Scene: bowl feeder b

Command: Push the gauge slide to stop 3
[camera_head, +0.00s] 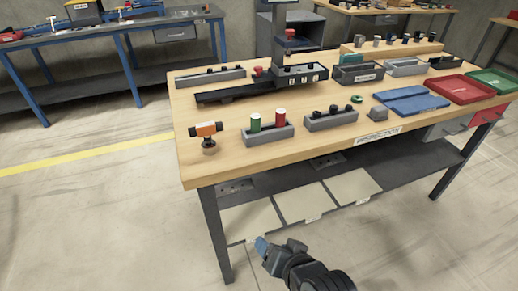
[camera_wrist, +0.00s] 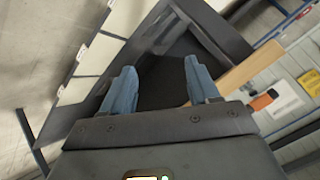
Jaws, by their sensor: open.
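The gauge (camera_head: 237,91) is a long dark rail on the far half of the wooden table top. A red knob (camera_head: 258,71) stands near its middle; it seems to belong to the slide. Several small white stop labels (camera_head: 305,78) mark its right part, but their numbers are too small to read. A dark upright post rises behind them. My gripper (camera_head: 272,247) is low in front of the table, far from the gauge and touching nothing. In the wrist view my gripper (camera_wrist: 160,74) has its two blue fingers apart with nothing between them. The gauge is not recognisable there.
A lower shelf (camera_head: 400,155) is beneath. Open floor lies in front.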

